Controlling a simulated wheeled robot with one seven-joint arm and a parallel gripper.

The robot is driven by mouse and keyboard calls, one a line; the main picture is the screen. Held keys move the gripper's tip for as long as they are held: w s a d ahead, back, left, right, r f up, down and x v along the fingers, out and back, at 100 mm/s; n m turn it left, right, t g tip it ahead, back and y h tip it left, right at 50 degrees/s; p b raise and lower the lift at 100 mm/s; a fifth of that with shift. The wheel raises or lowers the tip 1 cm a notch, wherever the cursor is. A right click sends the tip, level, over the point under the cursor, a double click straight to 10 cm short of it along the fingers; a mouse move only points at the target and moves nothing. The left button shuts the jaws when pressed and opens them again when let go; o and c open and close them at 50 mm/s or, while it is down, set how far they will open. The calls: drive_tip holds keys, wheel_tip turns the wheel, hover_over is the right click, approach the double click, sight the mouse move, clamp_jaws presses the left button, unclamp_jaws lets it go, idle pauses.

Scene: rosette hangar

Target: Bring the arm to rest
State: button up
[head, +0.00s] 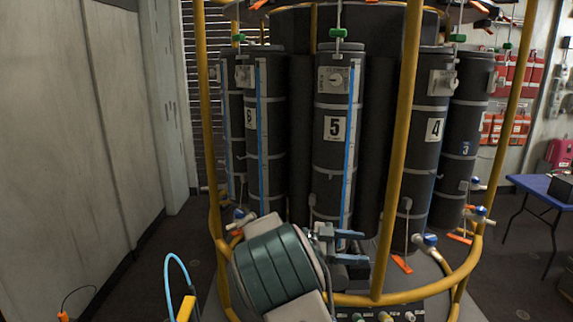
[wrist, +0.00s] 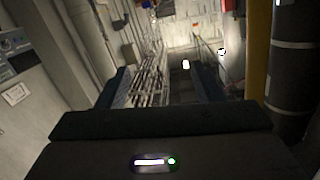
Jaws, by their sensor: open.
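My gripper (head: 352,246) shows in the head view at the lower middle, in front of the rosette, with two blue fingers apart and pointing right. In the wrist view my gripper (wrist: 166,90) is open and nothing shows between its fingers. Its dark palm with a small lit indicator fills the bottom of that view. My arm's green ribbed joint and pale links stand just left of the gripper in the head view and hide part of the lower frame. Whether the gripper touches the frame cannot be told.
The rosette carries dark numbered bottles (head: 334,150) inside a yellow frame (head: 397,150). Spigots and orange tags hang low at right. A blue table (head: 540,186) stands at right. Open floor lies between the left wall (head: 60,130) and the frame.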

drive_tip(key=w+d+r+n+t+y+b, duration=0.35)
drive_tip(key=w+d+n+t+y, duration=0.35)
drive_tip(key=t, duration=0.5)
drive_tip(key=s+a+f+n+g+y+b, duration=0.15)
drive_tip(key=s+a+f+n+y, duration=0.25)
drive_tip(key=s+a+n+y, duration=0.45)
drive_tip(key=s+a+f+n+g+y+b, duration=0.1)
drive_tip(key=s+a+f+n+y+b, duration=0.25)
drive_tip(key=s, duration=0.75)
drive_tip(key=s+d+f+n+g+h, duration=0.1)
drive_tip(key=s+f+g, duration=0.1)
drive_tip(key=s, duration=0.6)
drive_tip(key=s+d+f+g+h, duration=0.1)
drive_tip(key=s+d+f+g, duration=0.1)
drive_tip(key=s+f, duration=0.3)
drive_tip(key=s+g, duration=0.1)
drive_tip(key=s, duration=0.3)
drive_tip(key=shift+n, duration=0.4)
drive_tip(key=shift+d, duration=0.1)
